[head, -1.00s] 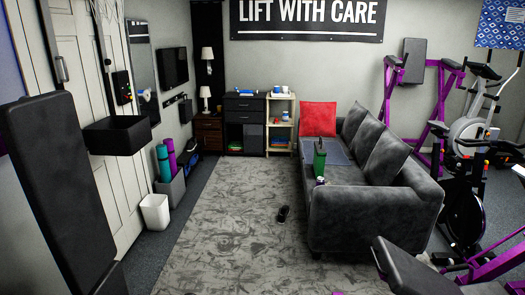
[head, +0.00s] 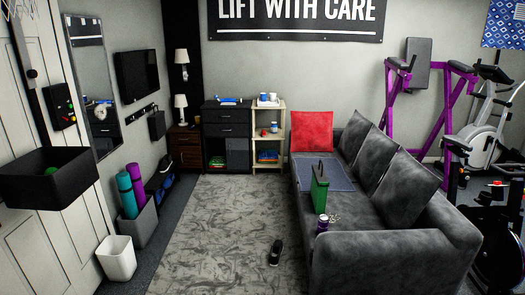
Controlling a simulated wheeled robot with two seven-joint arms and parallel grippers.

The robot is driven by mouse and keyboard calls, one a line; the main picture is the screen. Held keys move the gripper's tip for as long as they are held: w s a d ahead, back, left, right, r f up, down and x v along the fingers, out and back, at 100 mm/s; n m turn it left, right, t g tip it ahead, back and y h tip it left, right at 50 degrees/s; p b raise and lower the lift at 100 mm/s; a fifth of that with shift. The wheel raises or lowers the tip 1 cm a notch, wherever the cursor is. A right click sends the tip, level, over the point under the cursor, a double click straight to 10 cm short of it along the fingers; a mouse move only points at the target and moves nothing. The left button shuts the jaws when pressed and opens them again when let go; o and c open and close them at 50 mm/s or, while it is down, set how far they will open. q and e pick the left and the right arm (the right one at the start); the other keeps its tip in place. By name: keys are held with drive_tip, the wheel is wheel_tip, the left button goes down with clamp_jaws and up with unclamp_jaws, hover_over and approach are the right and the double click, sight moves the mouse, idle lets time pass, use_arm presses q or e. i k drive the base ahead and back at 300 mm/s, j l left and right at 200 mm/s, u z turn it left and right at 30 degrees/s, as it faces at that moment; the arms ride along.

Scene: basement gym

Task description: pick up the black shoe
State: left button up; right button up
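The black shoe (head: 275,252) lies on the grey patterned rug (head: 205,235), a little left of the near end of the sofa. It is small in the head view, and its toe and heel are hard to tell apart. Nothing covers it. Neither of my grippers is in the head view.
A dark grey sofa (head: 440,228) stands right of the shoe, with a green bag (head: 320,190) and a purple can (head: 322,224) on it. A white bin (head: 117,258) stands at the left wall. The rug around the shoe is clear.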

sight(277, 249)
drive_tip(key=i, duration=1.65)
drive_tip(key=i+j+z, duration=0.35)
drive_tip(key=i, duration=0.15)
drive_tip(key=i+j+z, duration=0.75)
drive_tip(key=i+j, duration=0.15)
